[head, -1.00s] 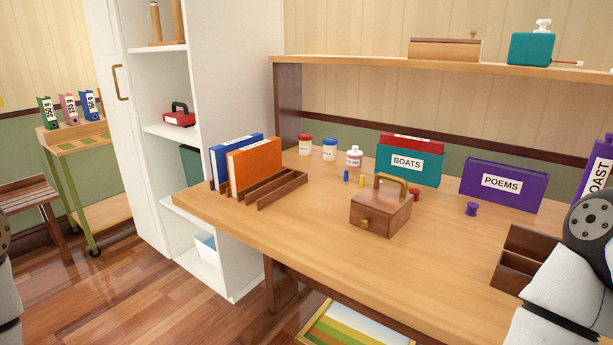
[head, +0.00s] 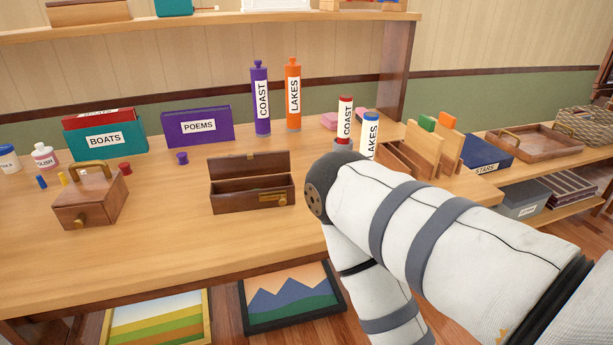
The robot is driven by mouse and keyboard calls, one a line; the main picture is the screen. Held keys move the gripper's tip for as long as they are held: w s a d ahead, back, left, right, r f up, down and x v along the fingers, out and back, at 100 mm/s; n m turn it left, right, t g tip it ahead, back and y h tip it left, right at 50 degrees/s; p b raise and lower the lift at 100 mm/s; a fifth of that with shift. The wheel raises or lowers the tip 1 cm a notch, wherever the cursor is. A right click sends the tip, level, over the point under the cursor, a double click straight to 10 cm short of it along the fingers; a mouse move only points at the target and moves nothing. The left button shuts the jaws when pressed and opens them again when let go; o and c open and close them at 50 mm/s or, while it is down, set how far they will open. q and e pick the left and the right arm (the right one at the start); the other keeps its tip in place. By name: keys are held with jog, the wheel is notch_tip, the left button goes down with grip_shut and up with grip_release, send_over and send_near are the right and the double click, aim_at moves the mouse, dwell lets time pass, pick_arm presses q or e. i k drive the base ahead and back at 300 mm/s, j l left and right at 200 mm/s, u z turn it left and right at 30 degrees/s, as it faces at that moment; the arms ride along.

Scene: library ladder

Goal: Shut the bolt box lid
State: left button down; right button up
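The bolt box (head: 228,200) is a dark brown wooden box on the table, near the middle of the head view. Its lid (head: 250,165) stands raised along the back edge, so the box is open and its dark inside shows. A brass bolt fitting (head: 272,199) is on the right part of its front. My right arm comes in from the right, and its bent elbow is to the right of the box, apart from it in the picture. Neither gripper shows.
A small wooden box with a brass handle (head: 90,200) stands left of the bolt box, with a purple spool (head: 182,158) behind and between them. Purple (head: 261,98) and orange (head: 293,93) bottles stand behind. The tabletop in front (head: 180,245) is clear.

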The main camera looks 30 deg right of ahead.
aim_at(250, 163)
jog(key=z, duration=0.7)
